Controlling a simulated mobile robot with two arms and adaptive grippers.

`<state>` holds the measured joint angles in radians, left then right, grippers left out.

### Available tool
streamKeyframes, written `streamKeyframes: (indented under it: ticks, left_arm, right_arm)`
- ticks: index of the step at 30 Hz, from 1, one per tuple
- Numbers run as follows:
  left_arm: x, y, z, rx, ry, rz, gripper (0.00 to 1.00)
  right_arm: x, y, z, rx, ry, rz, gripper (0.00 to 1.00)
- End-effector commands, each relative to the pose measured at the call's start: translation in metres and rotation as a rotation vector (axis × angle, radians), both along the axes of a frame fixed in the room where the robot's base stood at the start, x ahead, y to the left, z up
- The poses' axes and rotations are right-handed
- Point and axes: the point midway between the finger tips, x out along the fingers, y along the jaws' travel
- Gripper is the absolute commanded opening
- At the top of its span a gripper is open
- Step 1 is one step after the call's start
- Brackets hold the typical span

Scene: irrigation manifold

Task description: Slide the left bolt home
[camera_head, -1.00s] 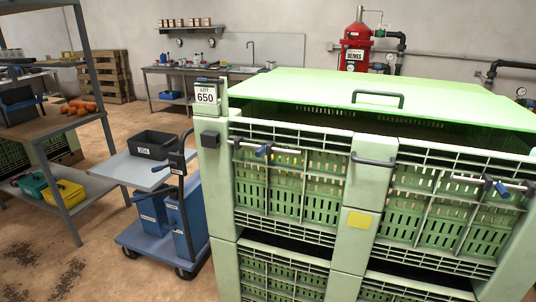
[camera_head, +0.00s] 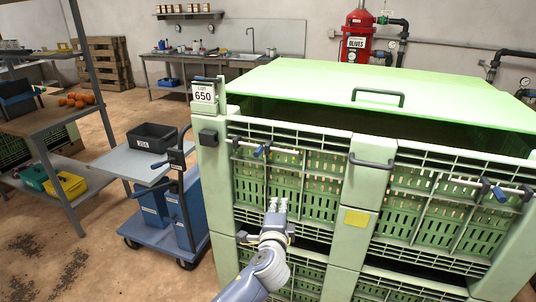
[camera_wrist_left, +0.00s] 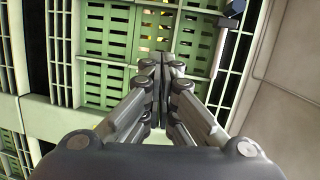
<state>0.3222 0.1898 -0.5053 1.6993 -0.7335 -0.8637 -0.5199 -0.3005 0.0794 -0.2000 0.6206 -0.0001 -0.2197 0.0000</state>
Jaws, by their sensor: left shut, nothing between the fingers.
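The left bolt (camera_head: 284,151) is a thin metal rod lying across the upper part of the left green slatted door, with a dark blue handle (camera_head: 258,152). In the left wrist view a dark blue piece (camera_wrist_left: 230,20) at the top right looks like part of the bolt. My left gripper (camera_head: 278,203) is below and slightly right of the handle, in front of the slats, apart from the bolt. Its fingers also show in the left wrist view (camera_wrist_left: 160,62), closed together with nothing between them. My right gripper is in neither view.
The green crate's raised lid (camera_head: 420,92) has a dark handle. A second bolt (camera_head: 487,188) crosses the right door. A grey handle (camera_head: 372,162) and a yellow label (camera_head: 356,218) are on the middle post. A blue cart (camera_head: 160,240) stands left of the crate.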

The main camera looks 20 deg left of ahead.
Motion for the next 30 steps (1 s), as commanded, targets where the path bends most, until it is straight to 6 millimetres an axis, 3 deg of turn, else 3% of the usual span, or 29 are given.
streamKeyframes:
  ticks: [1, 3, 7, 20, 30]
  left_arm:
    - [0.000, -0.002, 0.029, 0.023, -0.044, 0.002, 0.00]
    - [-0.001, -0.003, 0.057, 0.050, -0.088, 0.007, 0.00]
    - [-0.004, -0.004, 0.083, 0.076, -0.130, 0.016, 0.00]
    - [-0.002, -0.004, 0.088, 0.081, -0.138, 0.018, 0.00]
    - [0.036, 0.004, 0.089, 0.082, -0.138, 0.018, 0.00]
  right_arm:
    - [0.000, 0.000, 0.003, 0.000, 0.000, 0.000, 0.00]
    - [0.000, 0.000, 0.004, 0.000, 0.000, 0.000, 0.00]
    - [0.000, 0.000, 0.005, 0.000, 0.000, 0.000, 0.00]
    - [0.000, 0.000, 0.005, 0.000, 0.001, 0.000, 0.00]
    - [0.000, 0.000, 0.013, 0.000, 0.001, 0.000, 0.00]
